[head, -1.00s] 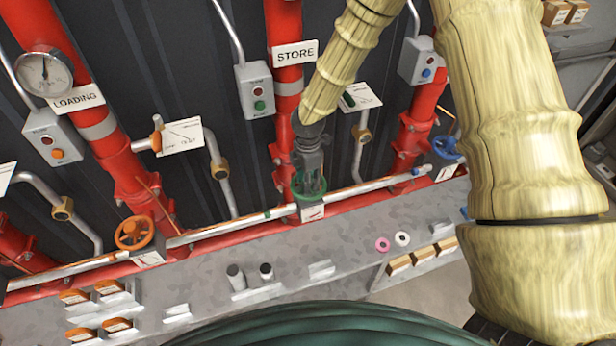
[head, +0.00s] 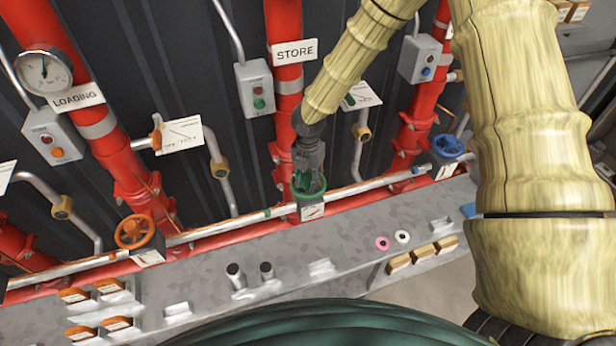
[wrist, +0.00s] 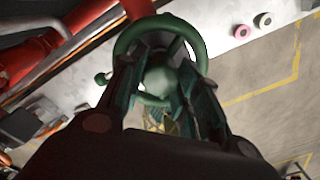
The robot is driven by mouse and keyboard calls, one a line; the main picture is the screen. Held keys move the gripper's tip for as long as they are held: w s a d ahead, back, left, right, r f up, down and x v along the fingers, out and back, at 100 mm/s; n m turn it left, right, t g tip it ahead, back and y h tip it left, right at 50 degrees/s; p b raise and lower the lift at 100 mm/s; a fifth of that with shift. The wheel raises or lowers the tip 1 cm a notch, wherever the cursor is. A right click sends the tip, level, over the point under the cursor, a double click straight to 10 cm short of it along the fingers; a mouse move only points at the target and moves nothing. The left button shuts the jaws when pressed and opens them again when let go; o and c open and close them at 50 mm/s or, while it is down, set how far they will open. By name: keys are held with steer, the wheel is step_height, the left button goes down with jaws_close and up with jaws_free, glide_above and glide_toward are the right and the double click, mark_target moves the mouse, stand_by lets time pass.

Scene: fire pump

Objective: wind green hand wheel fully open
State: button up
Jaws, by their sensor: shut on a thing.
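The green hand wheel (head: 308,193) sits on the pipe below the STORE sign, on the middle red riser. In the wrist view the green hand wheel (wrist: 160,28) fills the top middle, with its rim and round hub visible. My gripper (head: 308,182) reaches down onto the wheel from above. In the wrist view its two fingers (wrist: 160,100) stand on either side of the hub and are shut on the wheel. The fingers and arm hide part of the wheel in the head view.
An orange hand wheel (head: 134,231) is to the left and a blue hand wheel (head: 447,146) to the right. A switch box (head: 255,88) and a white tag (head: 361,96) are near my forearm. A grey ledge (head: 210,270) with small blocks and rings runs below the pipe.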

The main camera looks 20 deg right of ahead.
steer(key=n, duration=0.3)
steer(key=shift+n, duration=0.4)
steer(key=n, duration=0.4)
stand_by(0.3)
steer(key=n, duration=0.4)
steer(key=shift+d, duration=0.1)
steer(key=n, duration=0.4)
